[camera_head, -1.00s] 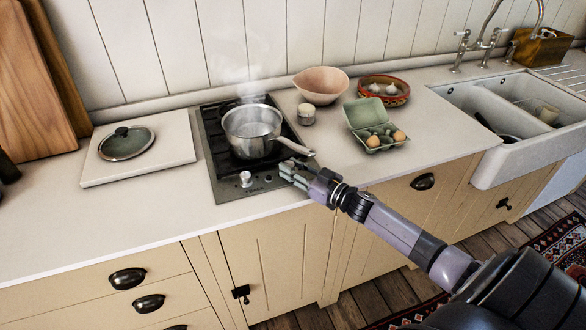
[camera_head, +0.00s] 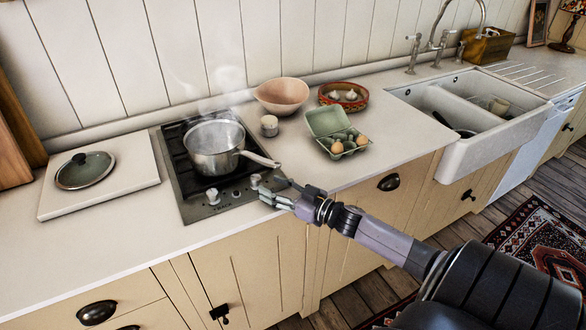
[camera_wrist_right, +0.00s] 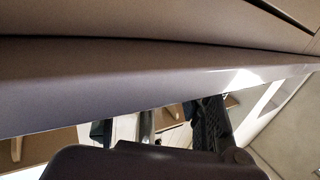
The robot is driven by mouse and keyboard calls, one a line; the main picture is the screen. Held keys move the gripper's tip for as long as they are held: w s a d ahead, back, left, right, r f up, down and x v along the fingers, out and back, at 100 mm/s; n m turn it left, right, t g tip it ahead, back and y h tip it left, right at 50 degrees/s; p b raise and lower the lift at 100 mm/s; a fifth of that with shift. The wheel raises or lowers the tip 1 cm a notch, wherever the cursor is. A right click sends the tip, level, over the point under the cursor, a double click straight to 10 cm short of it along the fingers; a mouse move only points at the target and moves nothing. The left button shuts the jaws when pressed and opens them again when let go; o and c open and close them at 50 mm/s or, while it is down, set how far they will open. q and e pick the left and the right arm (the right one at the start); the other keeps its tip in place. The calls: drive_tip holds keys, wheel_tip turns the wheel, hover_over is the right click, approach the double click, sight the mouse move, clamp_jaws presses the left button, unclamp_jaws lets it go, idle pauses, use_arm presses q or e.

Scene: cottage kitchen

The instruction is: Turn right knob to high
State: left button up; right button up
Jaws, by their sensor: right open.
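The right knob (camera_head: 255,180) is a pale metal knob on the front strip of the hob (camera_head: 187,211), just in front of the pot's handle. The left knob (camera_head: 212,196) stands on the same strip. My right gripper (camera_head: 270,190) is open, with its fingertips close beside the right knob. I cannot tell whether they touch it. The wrist view shows dark gripper parts (camera_wrist_right: 208,125) but no clear knob. My left gripper is out of view.
A steaming metal pot (camera_head: 214,160) sits on the hob, its handle sticking out above my right gripper. A board (camera_head: 128,188) with a lid (camera_head: 85,170) lies left.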

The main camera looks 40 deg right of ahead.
drive_tip(key=v, duration=0.7)
drive_tip(key=shift+s+d, duration=0.1)
